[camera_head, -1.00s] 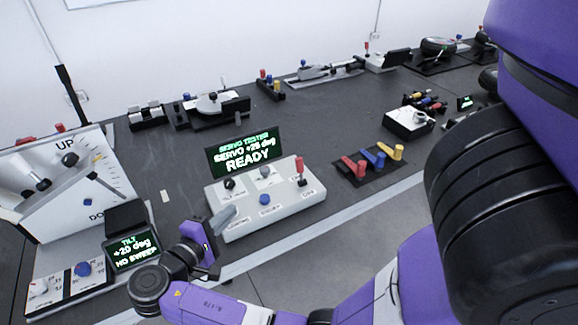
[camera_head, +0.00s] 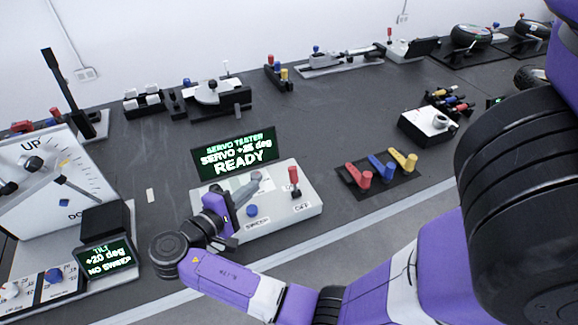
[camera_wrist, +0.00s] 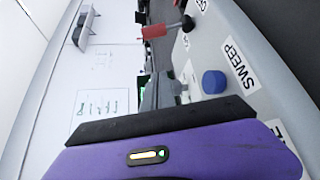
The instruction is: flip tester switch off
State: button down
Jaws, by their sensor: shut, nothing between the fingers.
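The servo tester is a white sloped box (camera_head: 309,205) in the middle of the bench. Its screen (camera_head: 234,154) reads "SERVO TESTER", "READY" and an angle. A red-handled lever switch (camera_head: 294,178) stands up at the box's right side, with a label at its foot; it also shows in the wrist view (camera_wrist: 160,31). A blue button (camera_head: 252,211) sits left of it, beside the "SWEEP" label in the wrist view (camera_wrist: 213,82). My gripper (camera_head: 257,178) is shut and empty, its grey fingers over the box's left part, left of the red lever and apart from it. The fingers hide the controls there.
A tilt unit (camera_head: 45,180) with its own screen (camera_head: 105,257) stands at the left. Red, blue and yellow levers on a black plate (camera_head: 402,187) lie right of the tester. Several other devices line the back. Dark bench is clear behind the tester.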

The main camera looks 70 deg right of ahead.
aim_at(293, 175)
jog(key=shift+d, duration=0.2)
jog(key=p+x, duration=0.1)
jog(key=x, duration=0.9)
jog(key=shift+s+p, duration=0.1)
jog(key=shift+p, duration=0.25)
jog(key=shift+s+a+r+p, duration=0.3)
jog(key=shift+s+a+p, duration=0.1)
jog(key=shift+s+a, duration=0.15)
jog(key=shift+s+a+r+p, duration=0.25)
jog(key=shift+s+a+p, duration=0.15)
jog(key=shift+s, duration=0.25)
jog(key=shift+s+a, duration=0.25)
jog(key=shift+s, duration=0.05)
jog(key=shift+d, duration=0.1)
